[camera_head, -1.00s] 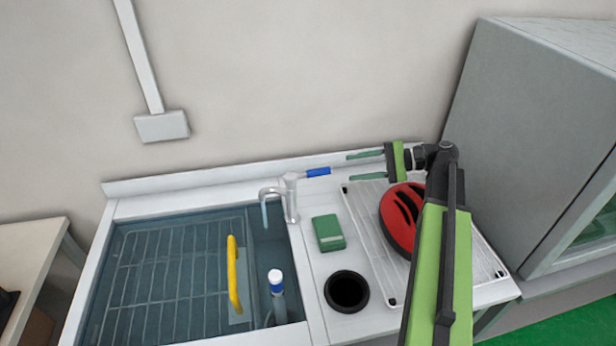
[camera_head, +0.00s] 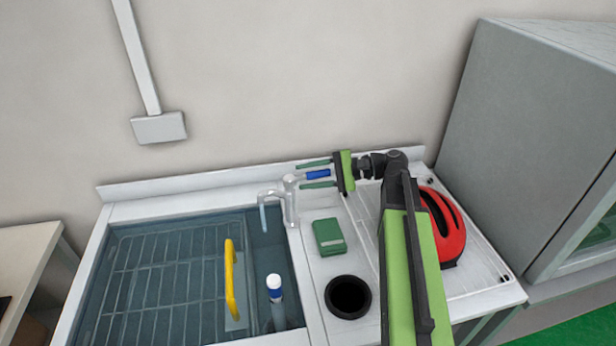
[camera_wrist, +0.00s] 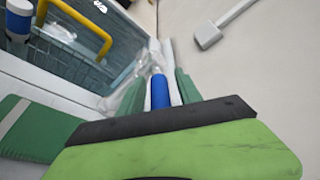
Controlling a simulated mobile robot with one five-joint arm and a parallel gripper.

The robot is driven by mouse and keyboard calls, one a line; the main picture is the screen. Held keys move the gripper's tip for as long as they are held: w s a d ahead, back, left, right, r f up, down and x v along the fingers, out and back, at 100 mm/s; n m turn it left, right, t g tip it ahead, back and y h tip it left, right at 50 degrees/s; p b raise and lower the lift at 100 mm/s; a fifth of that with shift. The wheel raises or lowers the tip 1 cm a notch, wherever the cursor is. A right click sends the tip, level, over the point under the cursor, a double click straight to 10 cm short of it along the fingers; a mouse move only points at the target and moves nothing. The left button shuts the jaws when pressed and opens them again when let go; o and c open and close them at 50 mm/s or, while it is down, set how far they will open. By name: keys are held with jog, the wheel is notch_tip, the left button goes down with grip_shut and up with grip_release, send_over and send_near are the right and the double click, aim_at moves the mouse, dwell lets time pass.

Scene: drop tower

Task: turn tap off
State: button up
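The tap (camera_head: 290,200) is a clear-grey spout at the sink's right edge, with a blue-tipped lever (camera_head: 318,174) pointing right. A pale blue stream of water (camera_head: 263,218) hangs below its spout. My gripper (camera_head: 316,174) is open, its two green fingers on either side of the blue lever tip, apart from each other. In the wrist view the blue lever tip (camera_wrist: 160,92) lies between the fingers (camera_wrist: 158,88), with the tap (camera_wrist: 130,80) beyond. I cannot tell whether either finger touches the lever.
A green sponge (camera_head: 329,237), a black round hole (camera_head: 348,297) and a red helmet (camera_head: 449,235) on a white rack are near my arm. A wall stands behind.

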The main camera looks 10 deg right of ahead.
grip_shut()
jog(key=shift+d, duration=0.1)
dwell(1.1)
